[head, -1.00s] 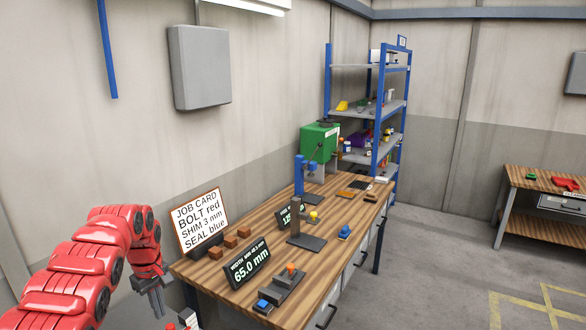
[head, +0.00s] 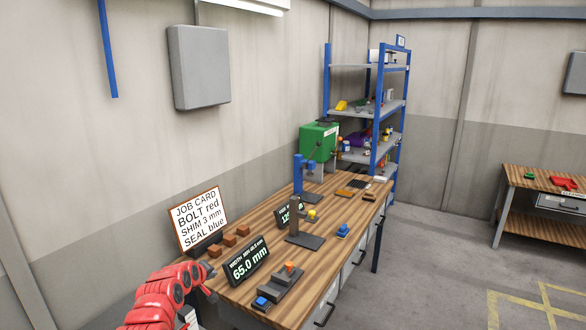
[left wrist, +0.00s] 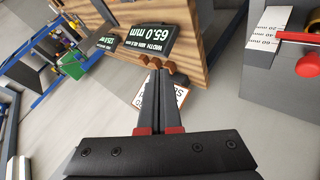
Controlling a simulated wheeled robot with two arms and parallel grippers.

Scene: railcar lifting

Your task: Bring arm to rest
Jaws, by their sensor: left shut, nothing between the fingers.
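My left arm, red with dark joints, shows at the lower left of the head view, low beside the near end of the wooden workbench (head: 255,240). My left gripper (left wrist: 156,72) shows clearly in the left wrist view. Its two dark fingers with red bases are together and hold nothing. In the head view its fingers are hard to make out. My right gripper is in neither view.
A job card (head: 199,217), brown blocks (head: 229,241), a 65.0 mm display (head: 248,262) and a grey fixture (head: 283,290) stand on the near bench end. A blue shelf (head: 381,110) is at the back.

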